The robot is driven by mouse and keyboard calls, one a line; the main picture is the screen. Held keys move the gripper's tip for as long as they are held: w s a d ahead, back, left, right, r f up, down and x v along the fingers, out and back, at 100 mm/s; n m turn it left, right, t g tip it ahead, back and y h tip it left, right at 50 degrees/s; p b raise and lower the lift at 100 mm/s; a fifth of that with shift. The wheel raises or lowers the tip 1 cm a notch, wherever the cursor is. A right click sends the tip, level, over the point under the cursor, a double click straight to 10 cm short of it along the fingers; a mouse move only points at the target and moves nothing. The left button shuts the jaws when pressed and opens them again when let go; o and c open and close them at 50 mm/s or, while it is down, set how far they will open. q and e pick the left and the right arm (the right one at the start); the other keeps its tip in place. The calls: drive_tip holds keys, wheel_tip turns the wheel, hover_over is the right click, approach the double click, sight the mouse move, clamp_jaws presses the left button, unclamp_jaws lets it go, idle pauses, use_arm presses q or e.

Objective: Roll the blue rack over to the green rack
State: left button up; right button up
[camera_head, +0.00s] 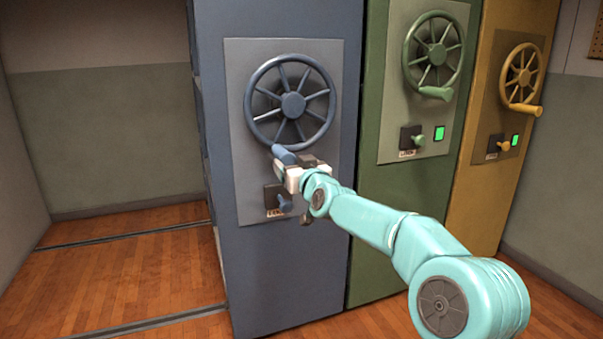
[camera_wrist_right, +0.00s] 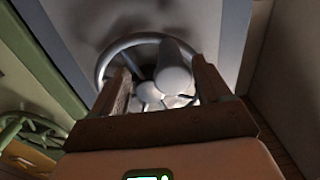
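The blue rack (camera_head: 290,270) stands left of the green rack (camera_head: 390,215), and no gap shows between their fronts. The blue rack's front plate carries a spoked blue wheel (camera_head: 293,105) with a handle (camera_head: 283,153) at the bottom of its rim. My right gripper (camera_head: 296,165) is at this handle. In the right wrist view its two fingers (camera_wrist_right: 165,80) stand apart on either side of the handle (camera_wrist_right: 175,62). A gap shows on the left finger's side. A blue lever knob (camera_head: 285,203) sits below, partly beside the gripper. My left gripper is out of view.
A yellow rack (camera_head: 478,195) stands right of the green one. Both have wheels and lit green lamps (camera_head: 439,134). Floor rails (camera_head: 130,239) cross the free wooden floor at left, in front of the back wall (camera_head: 110,140).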

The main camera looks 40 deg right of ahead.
drive_tip(key=v, duration=0.4)
drive_tip(key=shift+s, duration=0.2)
idle(0.5)
